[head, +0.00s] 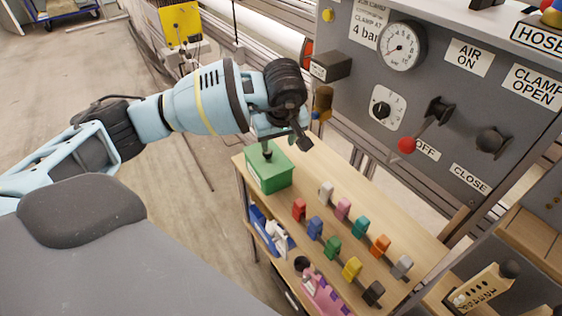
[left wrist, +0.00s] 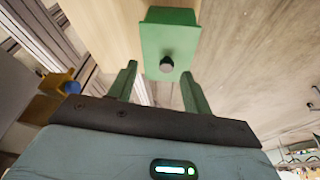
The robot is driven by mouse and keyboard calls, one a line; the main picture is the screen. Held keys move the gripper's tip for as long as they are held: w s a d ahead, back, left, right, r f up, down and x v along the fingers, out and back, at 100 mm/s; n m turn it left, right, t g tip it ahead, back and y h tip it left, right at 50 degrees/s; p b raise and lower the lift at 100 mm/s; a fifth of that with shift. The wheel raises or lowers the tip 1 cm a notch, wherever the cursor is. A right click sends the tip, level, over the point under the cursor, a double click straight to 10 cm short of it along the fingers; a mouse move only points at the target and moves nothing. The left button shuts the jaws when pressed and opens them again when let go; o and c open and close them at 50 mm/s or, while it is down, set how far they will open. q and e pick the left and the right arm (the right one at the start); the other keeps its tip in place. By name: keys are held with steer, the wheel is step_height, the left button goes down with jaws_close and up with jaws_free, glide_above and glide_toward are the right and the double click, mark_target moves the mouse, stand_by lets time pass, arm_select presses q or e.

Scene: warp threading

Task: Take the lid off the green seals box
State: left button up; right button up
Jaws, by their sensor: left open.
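The green seals box (head: 268,176) stands at the far left corner of the wooden shelf top, with its lid on. A dark round knob (head: 267,153) stands up from the lid. My left gripper (head: 282,138) hangs close over the box, partly covering its back. In the left wrist view the green lid (left wrist: 168,30) and its knob (left wrist: 166,64) are between the two green fingers (left wrist: 160,72). The fingers are open, and no contact with the knob shows. The right gripper is out of view.
Several coloured pieces (head: 333,247) stand in rows on the shelf top (head: 380,220). A grey control panel (head: 450,110) with a gauge and a red-knobbed lever (head: 407,145) rises behind. A blue bin (head: 264,230) sits below the box.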

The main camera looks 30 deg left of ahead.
mark_target(268, 154)
arm_select(q)
steer(key=shift+w+a+f+y, duration=0.15)
steer(key=shift+w+a+f, duration=0.05)
steer(key=shift+a, duration=0.25)
steer(key=shift+w+a+f+y, duration=0.15)
steer(key=shift+w+a+y, duration=0.05)
steer(key=shift+a, duration=0.2)
steer(key=shift+w+a+f+y, duration=0.15)
steer(key=shift+w+a+f, duration=0.05)
steer(key=shift+a, duration=0.25)
steer(key=x, duration=0.2)
steer(key=s+x, duration=0.1)
steer(key=x, duration=0.1)
steer(key=shift+f, duration=0.15)
steer(key=shift+w+a+f, duration=0.2)
steer(key=shift+f, duration=0.25)
jaws_close()
